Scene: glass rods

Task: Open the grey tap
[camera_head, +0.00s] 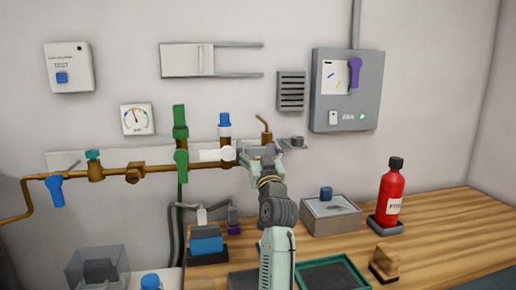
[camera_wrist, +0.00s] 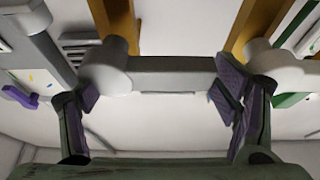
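A light grey bar (camera_wrist: 160,75), which looks like the grey tap's handle, lies level across the wrist view. It joins a round grey hub (camera_wrist: 108,65) with a brown pipe above it. My gripper (camera_wrist: 162,95) is open, with its two dark-padded fingers far apart near the two ends of the bar. I cannot tell whether either finger touches it. In the head view my gripper (camera_head: 262,150) is at the right end of the brown pipe, below a curved spout (camera_head: 264,127), and hides most of the tap there.
A white-handled tap (camera_head: 212,155) and green tap (camera_head: 181,158) are just left of my gripper. A blue-handled tap (camera_head: 55,188) is farther left. A grey wall box (camera_head: 325,105) hangs at right. Below are a wooden bench (camera_head: 455,225), a red bottle (camera_head: 390,198) and a grey box (camera_head: 333,222).

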